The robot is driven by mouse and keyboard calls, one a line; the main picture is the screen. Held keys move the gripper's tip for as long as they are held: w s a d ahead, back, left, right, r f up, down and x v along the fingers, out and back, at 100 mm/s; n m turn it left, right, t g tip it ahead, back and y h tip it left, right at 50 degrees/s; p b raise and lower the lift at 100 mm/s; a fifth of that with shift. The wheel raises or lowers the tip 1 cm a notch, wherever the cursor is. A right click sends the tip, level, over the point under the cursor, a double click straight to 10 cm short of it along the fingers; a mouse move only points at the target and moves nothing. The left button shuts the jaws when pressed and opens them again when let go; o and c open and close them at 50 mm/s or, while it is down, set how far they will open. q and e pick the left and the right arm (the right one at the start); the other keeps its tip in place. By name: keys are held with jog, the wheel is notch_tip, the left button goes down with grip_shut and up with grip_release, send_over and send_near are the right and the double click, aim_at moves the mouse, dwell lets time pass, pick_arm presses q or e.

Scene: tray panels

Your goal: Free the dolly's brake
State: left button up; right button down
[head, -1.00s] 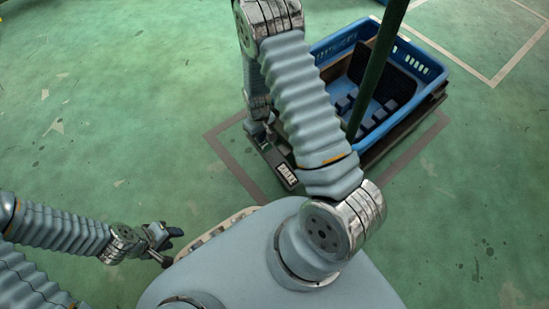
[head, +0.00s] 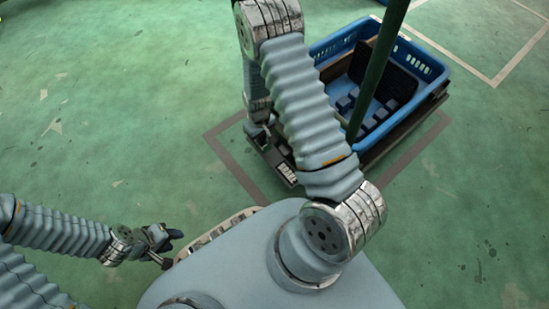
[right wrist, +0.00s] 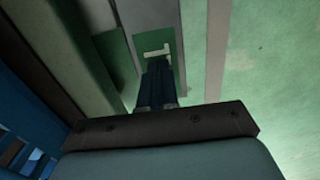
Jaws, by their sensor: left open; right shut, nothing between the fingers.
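The dolly (head: 377,156) stands on the floor at the upper right in the head view, carrying a blue crate. A narrow plate with a small pale label (head: 284,170) sticks out at its near left side. My right gripper (head: 260,137) is by the far end of this plate, partly hidden by my arm. In the right wrist view its dark fingers (right wrist: 155,65) are shut and empty, beside a pale T-shaped piece (right wrist: 153,51) on a green patch of the grey plate. I cannot tell whether they touch it. My left gripper (head: 168,248) is open and empty at the lower left.
The blue crate (head: 422,62) holds a dark panel and several small blocks. A green pole (head: 378,65) rises in front of it. A brown outline (head: 228,160) on the floor surrounds the dolly. The green floor to the left and right is clear.

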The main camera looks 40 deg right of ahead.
jog(key=shift+f+b, duration=0.4)
jog(key=shift+f, duration=0.15)
notch_tip(320, 180, up, 7)
jog(key=p, duration=0.5)
jog(key=shift+r, duration=0.1)
dwell(0.7)
jog(key=s+a+r+m+y+p, duration=0.1)
jog(key=s+a+r+y+p, duration=0.1)
jog(key=s+a+r+p, duration=0.2)
jog(key=s+a+r+m+y+p, duration=0.1)
jog(key=s+a+r+p, duration=0.3)
jog(key=s+a, duration=0.6)
jog(key=a+y+p, duration=0.1)
jog(key=a, duration=0.1)
jog(key=shift+s+a+m+t+p, duration=0.3)
jog(key=shift+s+m+t, duration=0.05)
jog(key=shift+m+t, duration=0.05)
jog(key=shift+f, duration=0.1)
